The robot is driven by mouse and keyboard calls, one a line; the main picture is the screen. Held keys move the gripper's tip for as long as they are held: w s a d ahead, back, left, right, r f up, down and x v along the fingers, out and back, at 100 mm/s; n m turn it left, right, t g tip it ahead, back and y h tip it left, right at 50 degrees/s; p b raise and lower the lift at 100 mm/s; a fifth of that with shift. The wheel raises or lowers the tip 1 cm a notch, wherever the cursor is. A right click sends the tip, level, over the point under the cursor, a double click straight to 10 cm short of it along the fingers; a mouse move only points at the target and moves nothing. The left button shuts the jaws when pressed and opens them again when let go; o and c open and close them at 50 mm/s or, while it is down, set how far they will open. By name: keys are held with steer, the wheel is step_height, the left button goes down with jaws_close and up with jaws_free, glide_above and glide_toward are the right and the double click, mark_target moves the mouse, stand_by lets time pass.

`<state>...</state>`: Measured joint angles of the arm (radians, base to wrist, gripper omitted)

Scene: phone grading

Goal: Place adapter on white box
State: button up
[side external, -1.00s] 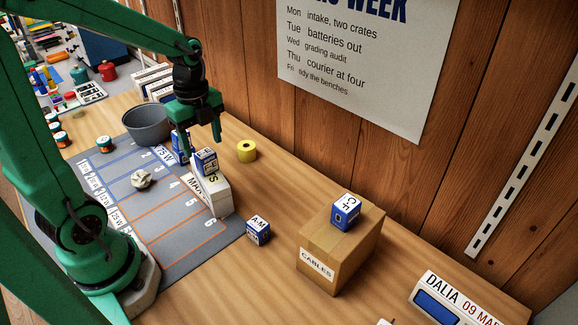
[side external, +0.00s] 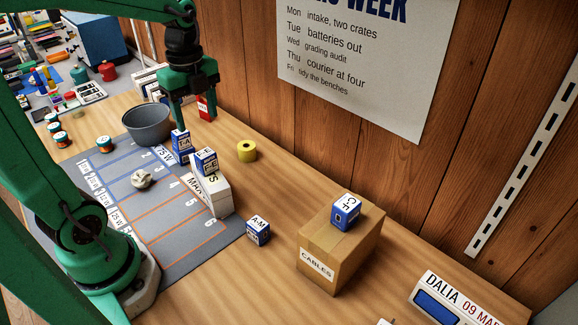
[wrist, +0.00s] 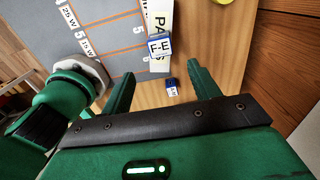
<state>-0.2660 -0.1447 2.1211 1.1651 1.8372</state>
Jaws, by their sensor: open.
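The white box (side external: 218,199) lies long and low on the grey mat's right edge, with black lettering on it; the wrist view shows its pale top (wrist: 158,12). A blue-and-white adapter marked F-E (side external: 206,161) rests on the white box; it also shows in the wrist view (wrist: 159,47). Another blue adapter (side external: 180,143) stands behind the box. A blue adapter marked A-M (side external: 257,231) is on the table, and one marked C-F (side external: 346,211) is on the cardboard box.
The cardboard box marked CABLES (side external: 317,264) stands on the right. A grey bowl (side external: 148,124) is behind the mat (side external: 170,240). A crumpled pale lump (side external: 141,179) lies on the mat. A yellow roll (side external: 247,151) and a red item (side external: 207,108) are near the wooden wall.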

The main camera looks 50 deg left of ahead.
steer(key=s+d+r+n+t, duration=0.2)
steer(key=s+d+n+t, duration=0.3)
steer(key=n, duration=1.3)
steer(key=s+d, duration=0.2)
steer(key=d, duration=0.1)
steer(key=shift+r+t, duration=0.3)
steer(key=shift+r, duration=0.05)
